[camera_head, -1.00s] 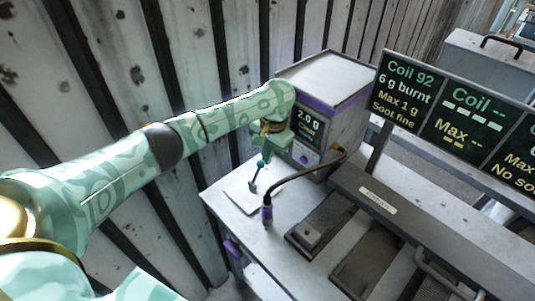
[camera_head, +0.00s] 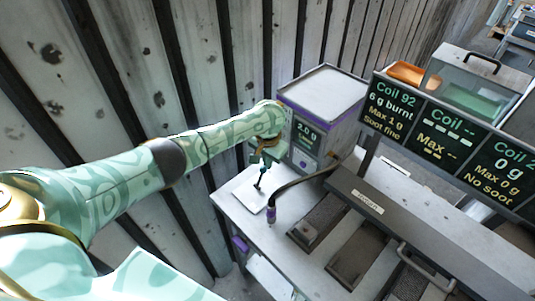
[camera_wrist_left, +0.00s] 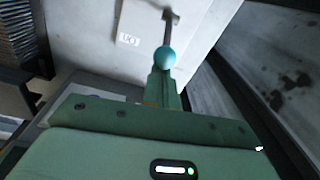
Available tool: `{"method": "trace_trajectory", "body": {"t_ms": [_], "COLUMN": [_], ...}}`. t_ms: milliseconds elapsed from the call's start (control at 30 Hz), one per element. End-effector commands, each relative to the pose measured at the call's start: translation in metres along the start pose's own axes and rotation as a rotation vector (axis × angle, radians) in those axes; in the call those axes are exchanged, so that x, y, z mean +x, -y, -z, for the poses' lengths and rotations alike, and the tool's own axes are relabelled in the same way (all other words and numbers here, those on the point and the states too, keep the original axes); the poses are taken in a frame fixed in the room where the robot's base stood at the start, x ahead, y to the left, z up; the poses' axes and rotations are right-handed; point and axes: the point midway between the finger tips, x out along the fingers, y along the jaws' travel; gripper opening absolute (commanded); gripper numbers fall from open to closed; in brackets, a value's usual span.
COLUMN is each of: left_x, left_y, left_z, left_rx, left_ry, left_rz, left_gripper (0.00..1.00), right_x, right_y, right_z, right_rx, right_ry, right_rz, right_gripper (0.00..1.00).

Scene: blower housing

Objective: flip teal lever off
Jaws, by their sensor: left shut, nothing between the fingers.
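The teal lever shows in the left wrist view as a round teal knob (camera_wrist_left: 165,57) on a dark stem (camera_wrist_left: 170,27). In the head view its dark stem (camera_head: 258,182) leans up from a pale plate on the bench, and its knob is mostly hidden by my left gripper (camera_head: 264,164). That gripper is shut and empty, directly above the lever. In the left wrist view the shut fingertips (camera_wrist_left: 163,78) are right at the knob; I cannot tell if they touch it. My right gripper is not in view.
A grey box with a purple trim (camera_head: 320,105) and a small display stands behind the lever. A black cable with a purple plug (camera_head: 271,213) arcs close beside it. A ribbed metal wall (camera_head: 190,60) runs along the left. A sign board (camera_head: 435,120) is at right.

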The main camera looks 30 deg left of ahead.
Motion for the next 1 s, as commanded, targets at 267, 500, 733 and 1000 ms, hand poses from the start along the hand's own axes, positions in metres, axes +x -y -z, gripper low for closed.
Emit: {"method": "trace_trajectory", "body": {"t_ms": [267,500,733,1000], "left_x": [-0.017,-0.019,-0.017,-0.013], "left_y": [0.002,0.006,0.009,0.011], "left_z": [-0.011,-0.029,-0.049,-0.068], "left_rx": [-0.008,-0.017,-0.028,-0.039], "left_ry": [-0.145,-0.334,-0.545,-0.746], "left_rz": [-0.024,-0.052,-0.084,-0.116], "left_gripper": [0.00,0.00,0.00,0.00], "right_x": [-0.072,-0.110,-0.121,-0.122], "right_y": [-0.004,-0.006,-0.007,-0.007], "right_z": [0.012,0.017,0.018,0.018], "right_rx": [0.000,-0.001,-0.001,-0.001], "right_ry": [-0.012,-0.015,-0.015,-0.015], "right_rz": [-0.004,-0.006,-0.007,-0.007], "right_gripper": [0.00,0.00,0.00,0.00]}}
